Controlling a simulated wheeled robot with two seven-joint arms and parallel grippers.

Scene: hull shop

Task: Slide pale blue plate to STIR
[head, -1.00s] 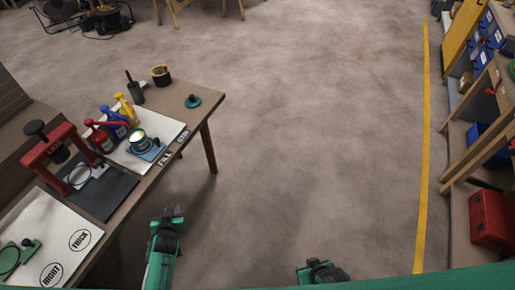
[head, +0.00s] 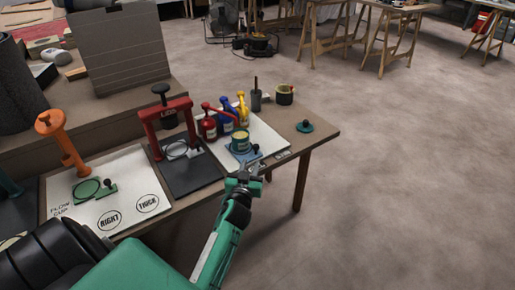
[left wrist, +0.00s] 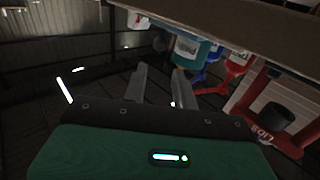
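The pale blue plate (head: 236,161) lies on the white board (head: 273,142), with a dark knob (head: 256,149) at its right. A tin (head: 241,143) stands on the plate. The STIR label (head: 284,156) is at the board's front right edge, right of the plate. The FILL label is mostly hidden by my gripper. My left gripper (head: 245,172) is at the table's front edge, just in front of the plate and apparently apart from it. In the left wrist view its fingers (left wrist: 159,76) are spread and empty, with the tin (left wrist: 187,48) beyond them. My right gripper is out of view.
Red (head: 209,128), blue (head: 226,121) and yellow (head: 242,108) pump bottles stand behind the tin. A red press (head: 153,141) stands left. A teal lid (head: 304,127), a dark pot (head: 285,95) and a dark canister (head: 256,100) are on the right.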

